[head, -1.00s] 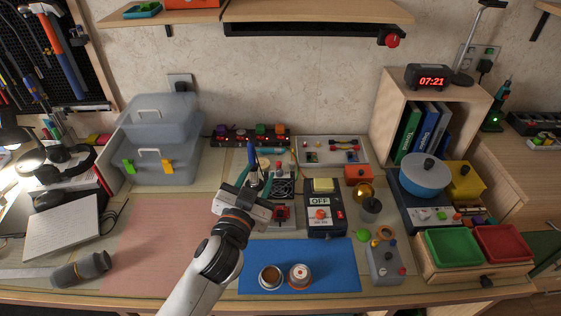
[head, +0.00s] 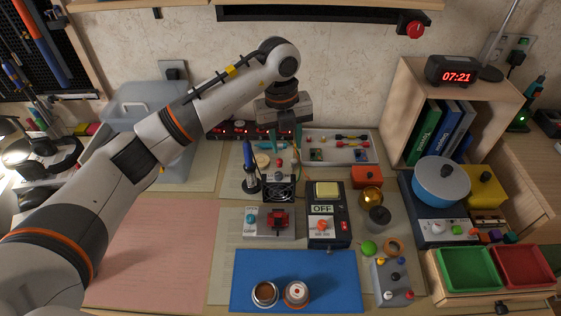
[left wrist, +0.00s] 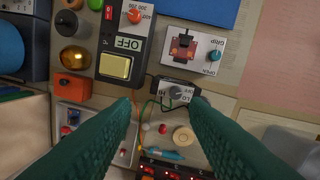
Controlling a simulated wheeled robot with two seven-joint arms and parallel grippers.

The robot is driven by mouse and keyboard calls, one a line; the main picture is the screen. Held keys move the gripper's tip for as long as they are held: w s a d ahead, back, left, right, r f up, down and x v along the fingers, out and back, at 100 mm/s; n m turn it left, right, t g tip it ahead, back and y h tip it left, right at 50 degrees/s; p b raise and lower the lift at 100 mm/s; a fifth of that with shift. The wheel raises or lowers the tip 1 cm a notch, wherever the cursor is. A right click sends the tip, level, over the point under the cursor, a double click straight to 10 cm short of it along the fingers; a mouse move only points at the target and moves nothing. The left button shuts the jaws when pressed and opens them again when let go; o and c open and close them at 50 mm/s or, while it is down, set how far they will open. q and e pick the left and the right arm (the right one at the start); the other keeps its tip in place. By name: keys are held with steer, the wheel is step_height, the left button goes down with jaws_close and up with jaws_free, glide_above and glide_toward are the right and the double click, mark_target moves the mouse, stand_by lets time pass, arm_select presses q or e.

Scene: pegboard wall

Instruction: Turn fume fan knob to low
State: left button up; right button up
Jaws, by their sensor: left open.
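The fume fan (head: 279,188) is a small dark box with a round grille, standing behind the vise plate in the head view. In the left wrist view its grey knob (left wrist: 177,93) sits on a panel with small lettering, partly unreadable, so I cannot tell its setting for sure. My left gripper (head: 284,143) points down behind and above the fan, with green fingers apart and nothing between them. In the left wrist view the open fingertips (left wrist: 162,102) lie on either side of the knob's near area, apart from it. My right gripper is out of view.
A black box with an OFF display (head: 341,225) stands right of the fan. The vise plate (head: 257,223) is in front, a soldering iron (head: 249,166) at left. A power strip (head: 232,131) lies behind. A blue mat (head: 338,280) holds two small round tins.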

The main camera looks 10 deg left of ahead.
mark_target(279, 173)
arm_select(q)
steer(key=shift+y, duration=0.5)
steer(key=f, duration=0.3)
steer(key=a+f+p, duration=0.1)
steer(key=f, duration=0.3)
steer(key=f+p, duration=0.1)
steer(key=f, duration=0.3)
steer(key=shift+w+a+f, duration=0.1)
steer(key=shift+w+a, duration=0.1)
steer(key=shift+a, duration=0.2)
steer(key=shift+c, duration=0.3)
jaws_close()
